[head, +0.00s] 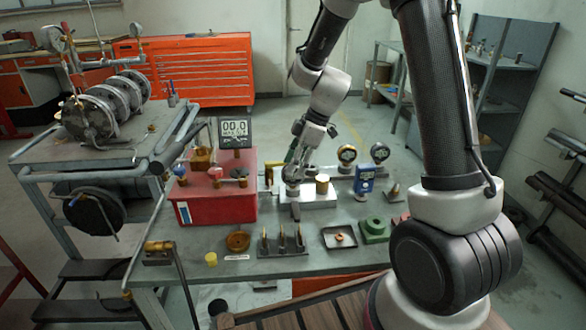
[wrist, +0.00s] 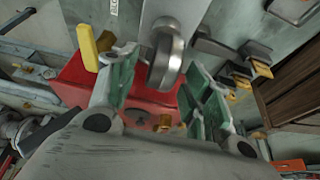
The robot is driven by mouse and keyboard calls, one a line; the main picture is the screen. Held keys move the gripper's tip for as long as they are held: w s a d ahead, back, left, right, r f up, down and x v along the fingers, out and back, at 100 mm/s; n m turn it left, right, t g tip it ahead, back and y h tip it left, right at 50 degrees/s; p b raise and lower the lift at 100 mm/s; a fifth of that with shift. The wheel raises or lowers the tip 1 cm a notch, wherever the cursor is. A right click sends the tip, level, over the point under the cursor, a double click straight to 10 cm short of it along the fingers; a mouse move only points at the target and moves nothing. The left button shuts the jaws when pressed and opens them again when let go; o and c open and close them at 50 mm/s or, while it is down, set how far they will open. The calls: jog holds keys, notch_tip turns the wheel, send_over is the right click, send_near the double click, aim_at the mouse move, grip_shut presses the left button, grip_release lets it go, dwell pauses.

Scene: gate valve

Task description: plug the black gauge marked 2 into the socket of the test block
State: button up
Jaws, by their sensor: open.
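My gripper (head: 293,172) is over the middle of the bench, pointing down, its green-padded fingers apart. In the wrist view the fingers (wrist: 163,92) stand on either side of a round metal-cased gauge (wrist: 165,58), seen edge-on. Its face and number are hidden, and I cannot tell whether the pads touch it. The silver block (head: 322,200), which looks like the test block, is just right of my gripper with a brass cap on top. The gauge's lower end and the socket are not clear. Two dial gauges (head: 347,153) (head: 379,152) stand behind; their markings are unreadable.
A red box (head: 215,205) with a 00.0 display (head: 235,128) stands left of my gripper. A blue device (head: 364,179) stands right of the block. In front are a rack of upright pins (head: 283,245), a small tray (head: 338,237) and a green part (head: 374,231).

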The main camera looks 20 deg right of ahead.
jog(key=v, duration=1)
jog(key=s+d+r+m+t+h, duration=0.1)
jog(key=s+d+r+m, duration=0.2)
jog(key=s+m, duration=0.2)
jog(key=s+d+r+m+t+h, duration=0.1)
jog(key=s+d+r+m+h, duration=0.1)
jog(key=s, duration=1)
jog(key=s+d+r+m+t+h, duration=0.1)
jog(key=s+d+r+m, duration=0.4)
jog(key=s+m, duration=0.3)
jog(key=shift+s+d+m+t, duration=0.3)
jog(key=shift+s+m, duration=0.1)
jog(key=shift+s, duration=0.2)
